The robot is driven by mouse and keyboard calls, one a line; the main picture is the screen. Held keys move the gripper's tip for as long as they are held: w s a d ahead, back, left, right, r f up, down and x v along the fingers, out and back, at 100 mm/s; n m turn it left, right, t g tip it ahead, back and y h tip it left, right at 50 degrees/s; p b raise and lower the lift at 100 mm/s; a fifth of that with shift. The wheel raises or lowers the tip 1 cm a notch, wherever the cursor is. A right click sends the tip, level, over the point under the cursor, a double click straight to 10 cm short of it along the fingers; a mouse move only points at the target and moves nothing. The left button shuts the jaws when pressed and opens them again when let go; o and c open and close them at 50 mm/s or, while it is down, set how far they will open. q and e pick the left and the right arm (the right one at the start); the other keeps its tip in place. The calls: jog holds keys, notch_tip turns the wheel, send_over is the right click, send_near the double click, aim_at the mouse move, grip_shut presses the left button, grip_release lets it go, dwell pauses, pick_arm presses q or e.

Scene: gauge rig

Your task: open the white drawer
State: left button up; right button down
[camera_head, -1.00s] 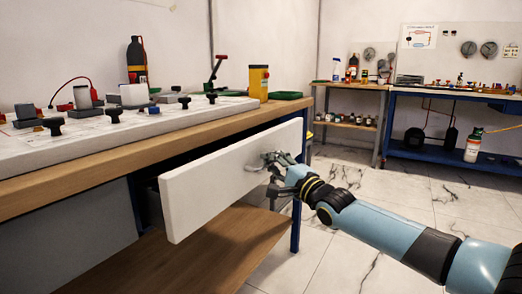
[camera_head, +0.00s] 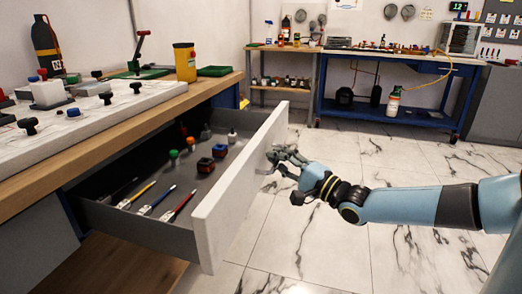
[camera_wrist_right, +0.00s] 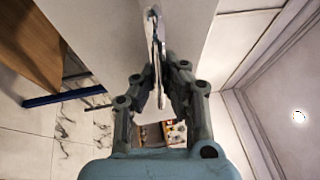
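The white drawer (camera_head: 240,190) stands well out from under the wooden bench top in the head view, its grey inside showing. Brushes and small coloured parts lie in it. My right gripper (camera_head: 275,160) is at the outer face of the drawer front, at the handle. In the right wrist view the fingers (camera_wrist_right: 163,75) close around the metal handle (camera_wrist_right: 155,55), with the white drawer front (camera_wrist_right: 185,25) beyond. My left gripper is in neither view.
The wooden bench top (camera_head: 120,135) carries a white panel with knobs and a yellow canister (camera_head: 185,62). A blue workbench (camera_head: 390,110) stands at the back. The marble-tiled floor (camera_head: 330,235) right of the drawer is clear.

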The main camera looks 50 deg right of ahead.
jog(key=shift+s+d+f, duration=0.2)
jog(key=shift+s+f, duration=0.05)
jog(key=shift+s, duration=0.4)
jog(key=c, duration=1.4)
grip_release()
jog(key=shift+w+r, duration=0.1)
jog(key=shift+r, duration=0.05)
jog(key=s, duration=0.4)
jog(key=s+f, duration=0.1)
jog(key=s, duration=0.3)
jog(key=s+f, duration=0.1)
jog(key=s, duration=0.3)
jog(key=shift+w, duration=0.1)
